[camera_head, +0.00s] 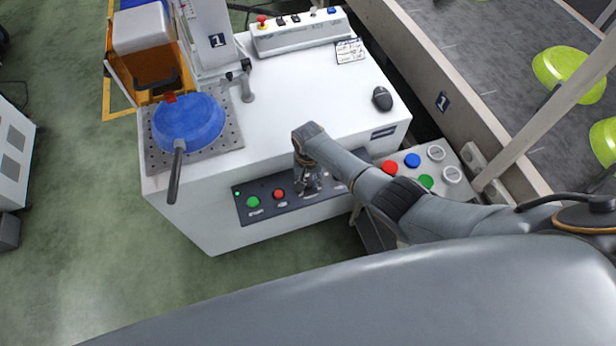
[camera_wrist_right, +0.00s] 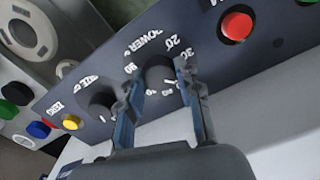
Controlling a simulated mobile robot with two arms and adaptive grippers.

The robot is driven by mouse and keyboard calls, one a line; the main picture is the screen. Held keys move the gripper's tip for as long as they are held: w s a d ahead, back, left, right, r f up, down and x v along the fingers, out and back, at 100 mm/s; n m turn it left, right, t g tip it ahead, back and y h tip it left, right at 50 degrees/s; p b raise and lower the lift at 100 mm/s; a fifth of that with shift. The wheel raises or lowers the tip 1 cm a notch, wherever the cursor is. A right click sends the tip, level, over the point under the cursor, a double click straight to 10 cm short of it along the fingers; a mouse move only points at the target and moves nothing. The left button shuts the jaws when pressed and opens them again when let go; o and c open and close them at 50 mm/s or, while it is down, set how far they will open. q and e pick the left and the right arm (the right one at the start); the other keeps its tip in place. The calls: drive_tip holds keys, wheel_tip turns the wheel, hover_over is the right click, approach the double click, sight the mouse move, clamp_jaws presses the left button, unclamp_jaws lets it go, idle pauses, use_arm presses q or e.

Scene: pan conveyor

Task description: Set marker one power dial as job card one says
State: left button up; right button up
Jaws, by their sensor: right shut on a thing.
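The power dial (camera_wrist_right: 160,75) is a black knob on the dark front panel (camera_wrist_right: 215,60), under white lettering that reads POWER with numbers such as 20 and 30 around it. My right gripper (camera_wrist_right: 156,84) has its two fingers on either side of the knob and is shut on it. In the head view my right gripper (camera_head: 307,180) is at the front panel (camera_head: 243,204) and hides the dial. The job card (camera_head: 350,51) lies on the white worktop, its writing too small to read. A marker sign with a 1 (camera_head: 217,40) stands at the back. My left gripper is not in view.
A second black knob (camera_wrist_right: 97,106) and a yellow button (camera_wrist_right: 72,122) are beside the dial. A blue pan (camera_head: 188,122) lies on the worktop's left. A conveyor (camera_head: 470,50) runs at right.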

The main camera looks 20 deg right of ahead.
sight(308, 182)
drive_tip(key=shift+m+p, duration=0.6)
drive_tip(key=shift+m, duration=1.7)
drive_tip(key=shift+w, duration=0.1)
drive_tip(key=o, duration=1.1)
drive_tip(key=shift+o, duration=0.2)
wheel_tip(308, 182, up, 12)
